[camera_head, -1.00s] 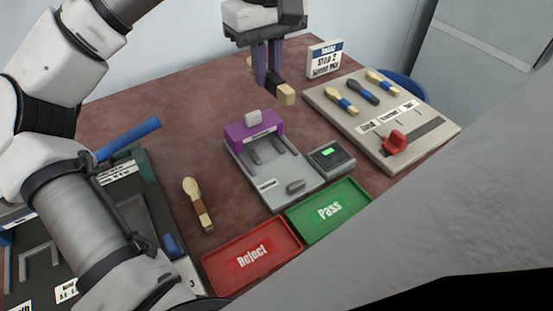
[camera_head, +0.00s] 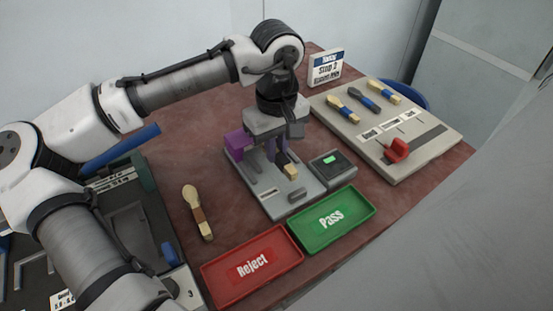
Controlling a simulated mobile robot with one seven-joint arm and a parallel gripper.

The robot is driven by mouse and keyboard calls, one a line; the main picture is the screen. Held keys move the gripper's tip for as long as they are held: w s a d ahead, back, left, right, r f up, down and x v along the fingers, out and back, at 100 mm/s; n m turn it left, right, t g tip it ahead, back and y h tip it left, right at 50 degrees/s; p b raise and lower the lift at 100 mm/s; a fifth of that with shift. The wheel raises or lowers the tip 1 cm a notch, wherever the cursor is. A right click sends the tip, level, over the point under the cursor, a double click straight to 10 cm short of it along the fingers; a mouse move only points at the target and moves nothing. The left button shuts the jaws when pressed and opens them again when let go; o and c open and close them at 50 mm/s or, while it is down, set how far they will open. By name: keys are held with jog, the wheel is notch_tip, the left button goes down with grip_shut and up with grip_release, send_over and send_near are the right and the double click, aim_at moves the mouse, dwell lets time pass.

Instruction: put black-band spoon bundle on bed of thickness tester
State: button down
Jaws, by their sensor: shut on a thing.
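The thickness tester (camera_head: 270,205) is a grey plate with a purple block (camera_head: 236,143) at its back, in the middle of the table. My gripper (camera_head: 277,154) is over the tester's bed, pointing down and shut on the black-band spoon bundle (camera_head: 290,171). The bundle's pale wooden end and part of its dark band show at the front of the fingers; the rest is hidden. It is low over the bed, in front and to the right of the purple block. I cannot tell whether it touches the bed.
A small display unit (camera_head: 333,165) stands at the tester's right. The red Reject tray (camera_head: 222,290) and green Pass tray (camera_head: 362,203) lie in front. A brown-band bundle (camera_head: 198,215) lies at left. A grey board (camera_head: 415,160) with several bundles is at right.

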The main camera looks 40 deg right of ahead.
aim_at(277, 161)
jog(key=shift+f, duration=1.85)
jog(key=shift+f, duration=0.1)
jog(key=c, duration=1.4)
grip_release()
jog(key=shift+c, duration=0.2)
notch_tip(277, 161, up, 12)
jog(key=shift+r, duration=0.15)
